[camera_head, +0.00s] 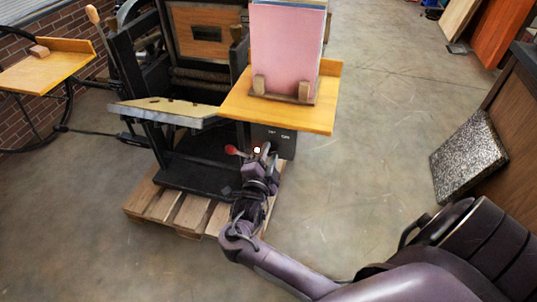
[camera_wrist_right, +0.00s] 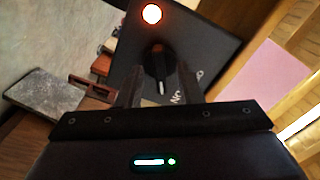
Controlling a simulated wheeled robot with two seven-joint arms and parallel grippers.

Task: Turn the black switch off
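The black switch (camera_wrist_right: 158,65) is a dark rotary knob with a pale pointer mark, on a black panel (camera_wrist_right: 200,30) in the right wrist view. A lit orange lamp (camera_wrist_right: 151,14) glows on the same panel, and white lettering, partly hidden, is beside the switch. My right gripper (camera_wrist_right: 158,84) is open, with one finger on each side of the switch; I cannot tell if they touch it. In the head view my right gripper (camera_head: 264,152) is in front of the dark control box (camera_head: 273,138) under the wooden shelf, and hides the switch. My left gripper is not in view.
The wooden shelf (camera_head: 235,106) holding pink sheets (camera_head: 283,50) overhangs the box. A red ball knob (camera_head: 231,149) is just left of my right gripper. The black press stands on a wooden pallet (camera_head: 192,212). A speckled slab (camera_head: 468,155) is at right; the floor between is clear.

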